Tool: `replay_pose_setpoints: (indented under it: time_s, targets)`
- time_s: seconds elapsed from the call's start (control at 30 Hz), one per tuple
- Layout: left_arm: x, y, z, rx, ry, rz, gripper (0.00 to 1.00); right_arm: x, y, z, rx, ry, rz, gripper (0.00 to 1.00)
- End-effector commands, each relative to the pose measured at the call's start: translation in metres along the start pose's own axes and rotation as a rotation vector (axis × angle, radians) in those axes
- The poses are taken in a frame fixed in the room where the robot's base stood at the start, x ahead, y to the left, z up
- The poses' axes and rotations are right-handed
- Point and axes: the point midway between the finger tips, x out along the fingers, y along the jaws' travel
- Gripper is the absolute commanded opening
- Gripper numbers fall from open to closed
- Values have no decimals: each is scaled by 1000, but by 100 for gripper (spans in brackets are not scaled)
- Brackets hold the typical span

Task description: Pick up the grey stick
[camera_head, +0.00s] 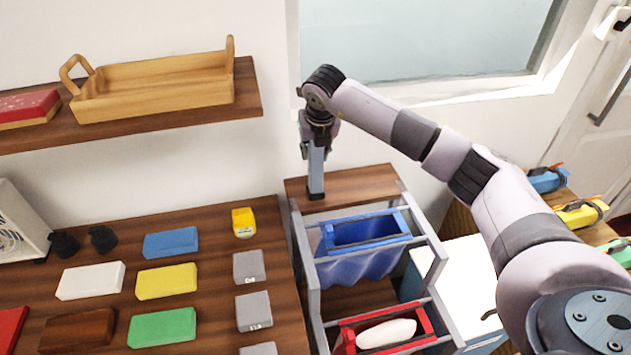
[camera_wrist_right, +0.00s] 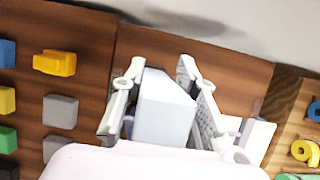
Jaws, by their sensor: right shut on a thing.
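The grey stick (camera_head: 316,172) is upright, with a light grey-blue body and a dark lower end. My right gripper (camera_head: 316,143) comes down from above and is shut on its upper part. The stick is over the small wooden top behind the rack; I cannot tell whether its lower end touches the wood. In the right wrist view the stick (camera_wrist_right: 165,108) lies between the two fingers of the right gripper (camera_wrist_right: 161,78). My left gripper is not in view.
A grey rack (camera_head: 436,262) holds a blue bin (camera_head: 355,262) and a red bin (camera_head: 427,318) with a white object. The wooden counter (camera_head: 216,262) to its left carries coloured blocks and a yellow piece (camera_head: 243,222). A shelf with a wooden tray (camera_head: 150,95) hangs above.

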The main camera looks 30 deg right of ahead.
Motion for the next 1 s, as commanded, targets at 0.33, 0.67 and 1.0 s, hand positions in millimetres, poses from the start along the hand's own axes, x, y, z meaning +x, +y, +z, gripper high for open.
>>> replay_pose_setpoints:
  time_s: [0.33,0.67,1.0]
  targets:
    - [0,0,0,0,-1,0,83,-1,0,1,0,-2,1,0]
    - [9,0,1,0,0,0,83,-23,1,11,1,-6,3,0]
    - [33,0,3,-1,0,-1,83,-107,1,45,1,-8,4,0]
